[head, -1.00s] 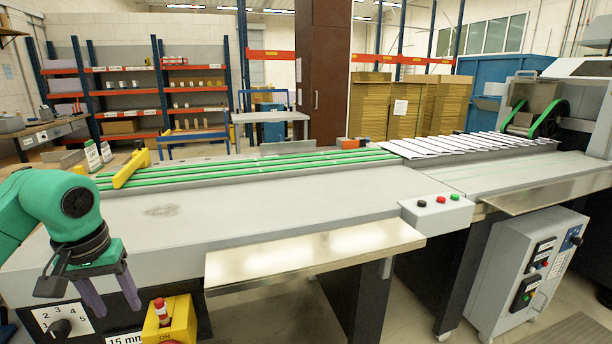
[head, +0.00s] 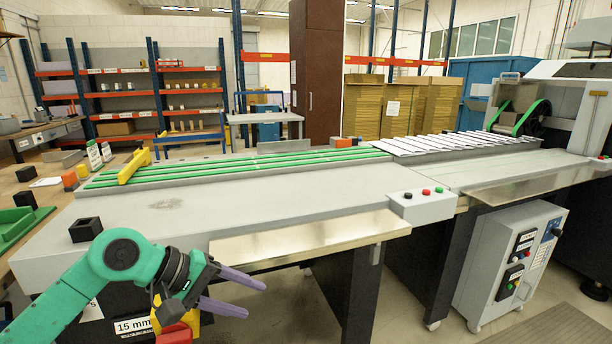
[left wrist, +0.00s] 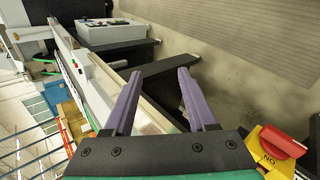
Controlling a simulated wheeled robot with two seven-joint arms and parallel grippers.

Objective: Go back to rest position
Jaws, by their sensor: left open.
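My left gripper (head: 240,291) is in front of the machine's near side, low, below the level of the machine top. Its two purple fingers are spread apart with nothing between them, and they point right. In the left wrist view the same open fingers (left wrist: 157,100) show apart and empty, with the floor and the machine's front beyond. The long grey stitching machine (head: 260,205) has green rails (head: 240,168) along its back. My right gripper is in neither view.
A red and yellow rotary switch (left wrist: 276,146) is close beside the left gripper; the arm partly covers it in the head view. A metal shelf (head: 310,236) juts from the machine's front. A button box (head: 422,205) and a grey cabinet (head: 511,265) stand to the right.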

